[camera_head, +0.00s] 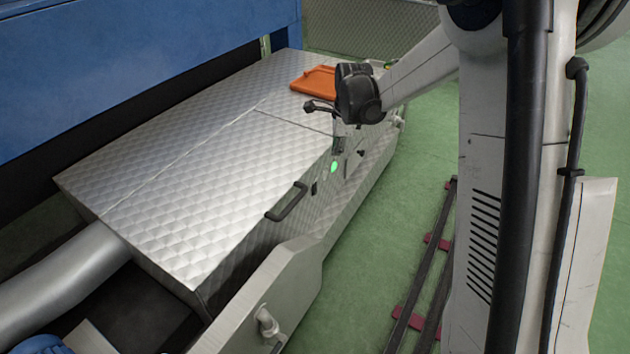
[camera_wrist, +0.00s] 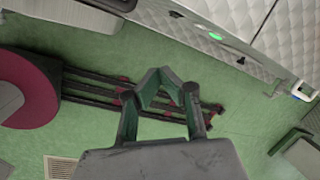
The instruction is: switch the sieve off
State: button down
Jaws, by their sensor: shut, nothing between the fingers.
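The sieve (camera_head: 185,190) is a long box of quilted metal with a slanted side panel (camera_head: 300,225). A green light (camera_head: 333,167) glows on that panel, with a small dark fitting (camera_head: 314,187) on one side and another (camera_head: 361,152) on the other. The wrist view shows the green light (camera_wrist: 215,37) and the dark fittings (camera_wrist: 177,14) at the upper right. Which part is the switch I cannot tell.
A dark handle (camera_head: 287,202) sticks out from the sieve's front. An orange piece (camera_head: 314,82) lies on its far top. Floor rails (camera_head: 425,275) run alongside over green floor. A blue machine (camera_head: 130,65) stands behind, and a metal pipe (camera_head: 65,275) lies at lower left.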

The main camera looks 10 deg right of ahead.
aim_at(315, 190)
jog(key=w+f+m, duration=0.3)
jog(key=f, duration=0.5)
jog(key=w+d+f+m+g, duration=0.1)
jog(key=w+f+m, duration=0.2)
jog(key=f, duration=0.5)
jog(key=shift+w+m+g+p, duration=0.15)
jog(key=shift+m+g+p, duration=0.15)
jog(key=shift+p, duration=0.05)
jog(key=w+a+f+b, duration=0.1)
jog(key=a+f+b, duration=0.1)
jog(key=f, duration=0.3)
jog(key=w+a+f+b, duration=0.1)
jog(key=w+f+b, duration=0.1)
jog(key=f, duration=0.3)
jog(key=shift+w+a+f, duration=0.15)
jog(key=shift+w+a, duration=0.15)
jog(key=shift+a, duration=0.05)
